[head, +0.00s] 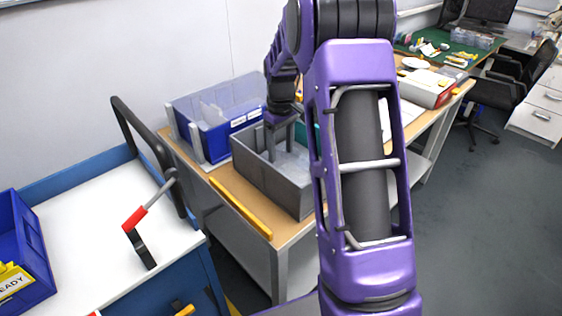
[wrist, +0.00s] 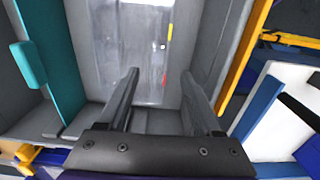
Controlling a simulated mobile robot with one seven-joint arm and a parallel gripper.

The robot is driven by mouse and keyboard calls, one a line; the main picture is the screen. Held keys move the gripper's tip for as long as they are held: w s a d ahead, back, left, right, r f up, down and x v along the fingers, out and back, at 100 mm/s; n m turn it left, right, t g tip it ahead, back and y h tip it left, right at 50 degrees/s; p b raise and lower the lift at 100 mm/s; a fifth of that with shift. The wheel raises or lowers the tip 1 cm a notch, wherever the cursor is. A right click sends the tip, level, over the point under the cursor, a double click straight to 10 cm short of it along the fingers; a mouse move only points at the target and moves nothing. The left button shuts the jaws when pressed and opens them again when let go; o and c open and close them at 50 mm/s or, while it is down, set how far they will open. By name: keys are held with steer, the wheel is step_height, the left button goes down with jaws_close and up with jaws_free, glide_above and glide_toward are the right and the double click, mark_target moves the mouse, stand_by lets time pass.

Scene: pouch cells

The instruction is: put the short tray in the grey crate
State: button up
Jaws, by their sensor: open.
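The grey crate (head: 268,184) stands on the wooden bench in the head view, and its walls (wrist: 90,50) surround the scene in the wrist view. A clear, shiny, shallow thing (wrist: 135,40), apparently the short tray, lies flat in the crate; a pale patch of it shows in the head view (head: 294,162). My gripper (head: 281,152) reaches down into the crate's opening, fingers apart. In the wrist view my gripper (wrist: 160,78) is open with nothing held between its fingers, over the near end of the clear thing. The exact height gap cannot be told.
A teal thing (wrist: 33,65) is beside the crate. A yellow strip (head: 240,208) runs along the bench edge. A white-topped blue cart (head: 90,240) with a black frame stands at the left.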

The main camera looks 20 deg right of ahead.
step_height(320, 180, up, 4)
steer(key=shift+r, duration=0.1)
stand_by(0.5)
